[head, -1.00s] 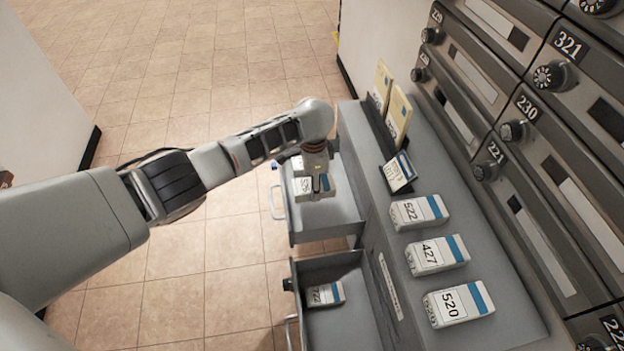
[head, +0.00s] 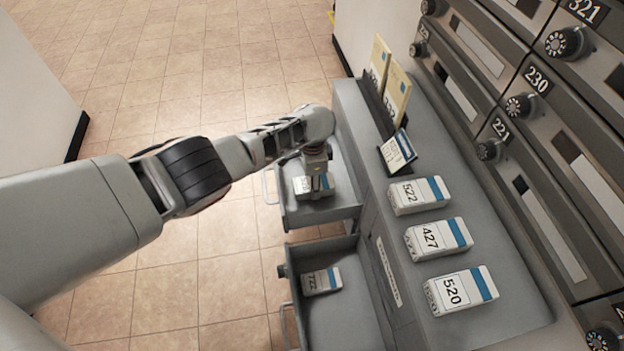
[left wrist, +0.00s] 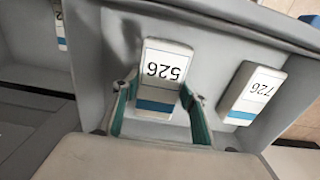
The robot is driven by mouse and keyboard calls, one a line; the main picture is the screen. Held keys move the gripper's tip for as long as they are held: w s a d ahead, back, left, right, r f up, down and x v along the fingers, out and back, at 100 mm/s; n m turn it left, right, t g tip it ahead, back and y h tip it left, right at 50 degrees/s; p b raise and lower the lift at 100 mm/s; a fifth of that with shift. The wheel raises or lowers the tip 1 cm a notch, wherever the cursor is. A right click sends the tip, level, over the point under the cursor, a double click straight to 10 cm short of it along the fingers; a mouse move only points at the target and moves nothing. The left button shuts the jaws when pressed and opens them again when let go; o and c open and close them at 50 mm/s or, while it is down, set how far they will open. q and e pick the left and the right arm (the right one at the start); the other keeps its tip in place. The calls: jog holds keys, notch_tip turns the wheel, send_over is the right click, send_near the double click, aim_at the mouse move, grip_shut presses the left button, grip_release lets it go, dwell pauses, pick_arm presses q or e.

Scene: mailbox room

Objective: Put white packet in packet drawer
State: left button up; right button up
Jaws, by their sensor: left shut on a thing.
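A white packet with a blue band, marked 526 (left wrist: 164,62), lies between the fingers of my left gripper (left wrist: 160,92) in the left wrist view. The gripper is shut on it, inside or just above the farther open drawer (head: 340,212). A second white packet, marked 726 (left wrist: 253,90), lies beside it in that drawer. In the head view my left gripper (head: 318,185) reaches down into this drawer and partly hides a packet there. The nearer open drawer (head: 350,318) holds a packet marked 722 (head: 321,281). My right gripper is not in view.
On the grey counter (head: 462,190) lie packets marked 522 (head: 419,194), 427 (head: 438,238) and 520 (head: 461,290). Yellowish envelopes (head: 393,88) and a card (head: 398,152) stand in a black holder behind them. Mailboxes (head: 520,150) rise on the right. The tiled floor at left is clear.

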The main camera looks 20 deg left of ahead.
pick_arm(q)
jog(key=o, duration=1.3)
jog(key=shift+c, duration=0.2)
